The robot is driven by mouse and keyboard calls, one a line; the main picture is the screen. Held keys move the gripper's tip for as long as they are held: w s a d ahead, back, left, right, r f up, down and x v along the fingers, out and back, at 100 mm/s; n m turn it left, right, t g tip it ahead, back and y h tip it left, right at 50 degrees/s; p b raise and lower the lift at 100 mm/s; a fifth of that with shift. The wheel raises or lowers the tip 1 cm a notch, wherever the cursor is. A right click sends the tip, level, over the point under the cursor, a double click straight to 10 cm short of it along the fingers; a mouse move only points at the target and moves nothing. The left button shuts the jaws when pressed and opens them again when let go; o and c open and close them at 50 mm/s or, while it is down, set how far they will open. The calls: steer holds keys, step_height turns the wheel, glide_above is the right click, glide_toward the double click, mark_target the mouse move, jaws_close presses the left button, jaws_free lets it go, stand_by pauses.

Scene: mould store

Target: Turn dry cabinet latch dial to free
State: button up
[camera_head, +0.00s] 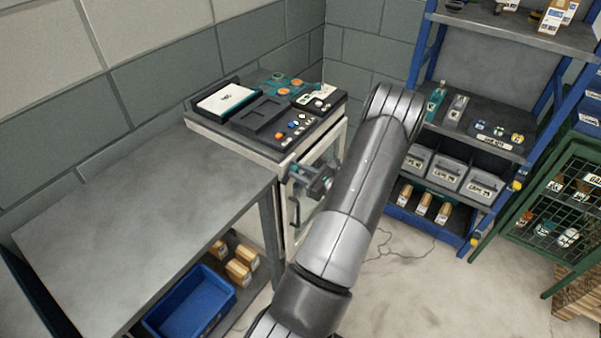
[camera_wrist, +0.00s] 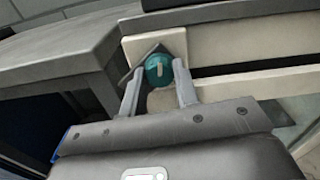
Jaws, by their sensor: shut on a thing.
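The dry cabinet (camera_head: 318,160) stands against the wall at the end of the bench, with a pale frame and a glazed front. Its latch dial is a round teal knob with a pale pointer mark (camera_wrist: 158,70), on a dark plate at the cabinet's corner in the wrist view. The pointer mark looks close to upright in that view. My gripper (camera_wrist: 159,84) has one finger on each side of the dial and is shut on it. In the head view my gripper (camera_head: 298,172) is at the cabinet's upper front corner, and the dial is mostly hidden there.
A grey bench (camera_head: 140,220) adjoins the cabinet on the left, with a blue bin (camera_head: 190,302) below. Trays and small parts cover the cabinet top. A blue shelf rack (camera_head: 470,215) and a green mesh cage (camera_head: 560,215) stand right. Floor between is open.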

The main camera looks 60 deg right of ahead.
steer(key=m, duration=0.6)
steer(key=shift+m, duration=0.3)
stand_by(0.4)
steer(key=o, duration=1)
steer(key=s, duration=1.1)
steer(key=shift+w, duration=0.1)
